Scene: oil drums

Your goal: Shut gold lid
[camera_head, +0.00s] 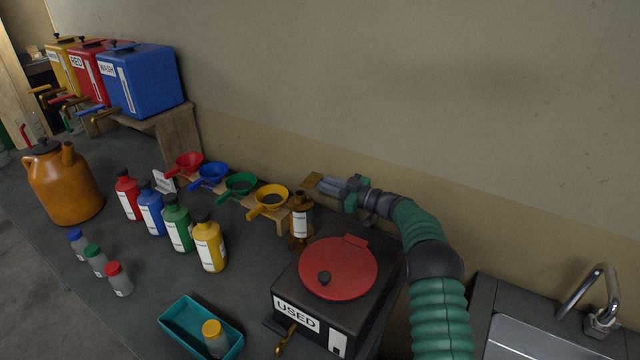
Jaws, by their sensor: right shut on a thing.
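A small flat gold-brown piece (312,181), which looks like the gold lid, is at the tip of my right gripper (333,186). The gripper is shut on it, pointing left. Just below stands a dark amber container (301,222) with a white label. The gold piece is above this container's top; I cannot tell whether they touch or are joined. My right arm comes in from the lower right. My left gripper is not in view.
A black USED drum (357,313) with a red round lid (338,267) is in front. Coloured funnels, including a yellow one (270,198), and several bottles are to the left. A teal tray (180,327) is at the front. The wall is close behind; a sink (545,340) is right.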

